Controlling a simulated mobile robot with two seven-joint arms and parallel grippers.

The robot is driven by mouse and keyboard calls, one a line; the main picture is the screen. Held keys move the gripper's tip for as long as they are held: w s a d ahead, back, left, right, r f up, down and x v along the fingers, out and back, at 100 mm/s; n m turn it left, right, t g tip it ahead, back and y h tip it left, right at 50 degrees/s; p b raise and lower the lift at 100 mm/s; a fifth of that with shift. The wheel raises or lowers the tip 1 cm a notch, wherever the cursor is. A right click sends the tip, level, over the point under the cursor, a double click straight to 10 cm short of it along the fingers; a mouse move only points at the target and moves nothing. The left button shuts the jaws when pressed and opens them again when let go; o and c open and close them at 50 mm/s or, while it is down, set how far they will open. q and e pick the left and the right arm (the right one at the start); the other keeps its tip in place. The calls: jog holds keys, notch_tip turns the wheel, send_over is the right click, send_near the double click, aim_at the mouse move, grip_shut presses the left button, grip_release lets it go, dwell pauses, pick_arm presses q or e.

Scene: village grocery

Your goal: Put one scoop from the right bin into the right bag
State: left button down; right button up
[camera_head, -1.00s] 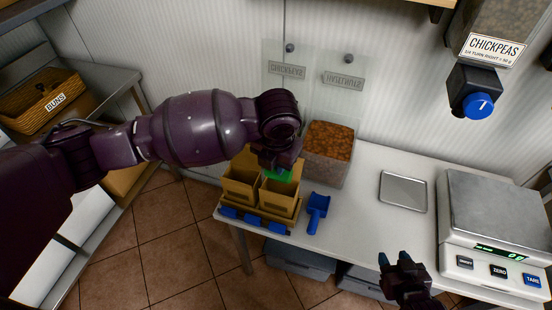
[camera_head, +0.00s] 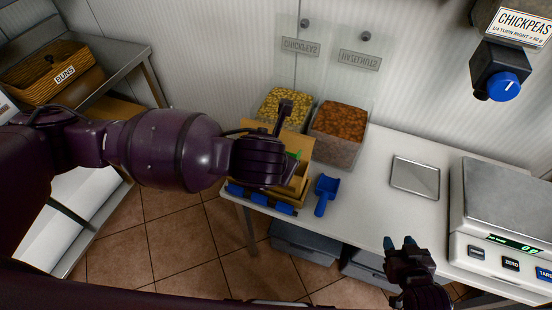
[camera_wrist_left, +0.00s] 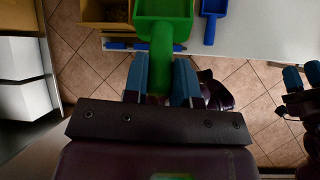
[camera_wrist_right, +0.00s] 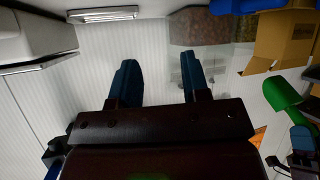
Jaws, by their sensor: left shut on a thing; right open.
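The right bin (camera_head: 338,138) holds brown nuts and stands at the back of the counter. Two tan open bags (camera_head: 297,142) stand in a holder at the counter's left front; my left arm hides much of them, including most of the right bag. My left gripper (camera_wrist_left: 160,85) is shut on the handle of a green scoop (camera_wrist_left: 165,12). In the head view only a bit of green (camera_head: 294,154) shows beside the wrist, at the bags. I cannot tell whether the scoop holds anything. My right gripper (camera_head: 402,243) is open and empty at the counter's front edge.
The left bin (camera_head: 286,106) holds yellowish chickpeas. A blue scoop (camera_head: 326,193) lies right of the bags. A steel tray (camera_head: 415,177) and a scale (camera_head: 505,200) are further right. A dispenser (camera_head: 497,70) hangs above. The counter between blue scoop and tray is clear.

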pick_arm(q)
jog(key=shift+s+a+f+t+h+b, duration=0.25)
jog(key=shift+s+f+t+b, duration=0.35)
jog(key=shift+t+b, duration=0.3)
jog(key=shift+s+a+f+t+h+b, duration=0.1)
jog(key=shift+s+f+t+h+b, duration=0.1)
jog(key=shift+s+f+t+b, duration=0.55)
jog(key=shift+s+a+f+t+h+b, duration=0.3)
jog(key=shift+f+t+b, duration=0.25)
jog(key=shift+t+b, duration=0.5)
pick_arm(e)
notch_tip(320, 180, down, 6)
jog(key=shift+s, duration=0.25)
